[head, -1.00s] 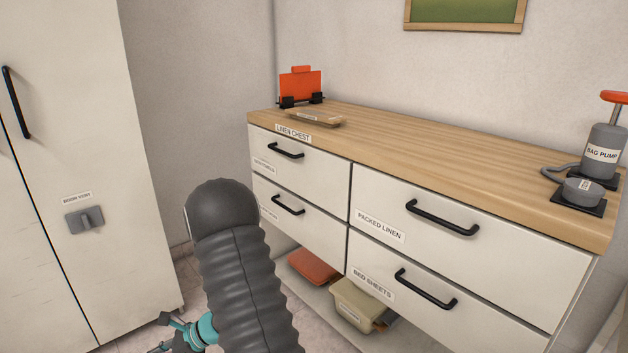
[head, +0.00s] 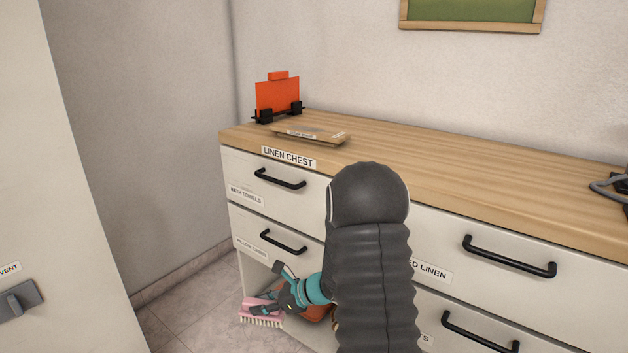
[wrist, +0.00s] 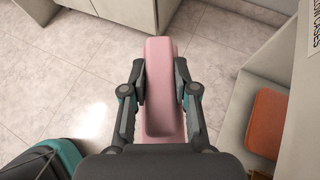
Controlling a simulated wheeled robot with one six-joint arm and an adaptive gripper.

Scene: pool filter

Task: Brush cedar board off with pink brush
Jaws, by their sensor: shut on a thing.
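My gripper (head: 281,302) is shut on the pink brush (head: 259,308), low in front of the chest's left end, with pale bristles pointing down. In the wrist view the pink brush (wrist: 158,85) lies between both fingers of my gripper (wrist: 160,90). The cedar board (head: 311,135), a thin light-brown piece with a small label, lies on the wooden top of the linen chest near its left end. My gripper is well below and apart from the board. Whether there is dirt on the board is too small to tell.
The linen chest (head: 455,182) has drawers with black handles. An orange panel in black holders (head: 277,98) stands behind the board. A folded orange item (wrist: 267,123) lies on the open shelf below. A white cabinet (head: 60,200) stands at left. Floor between them is clear.

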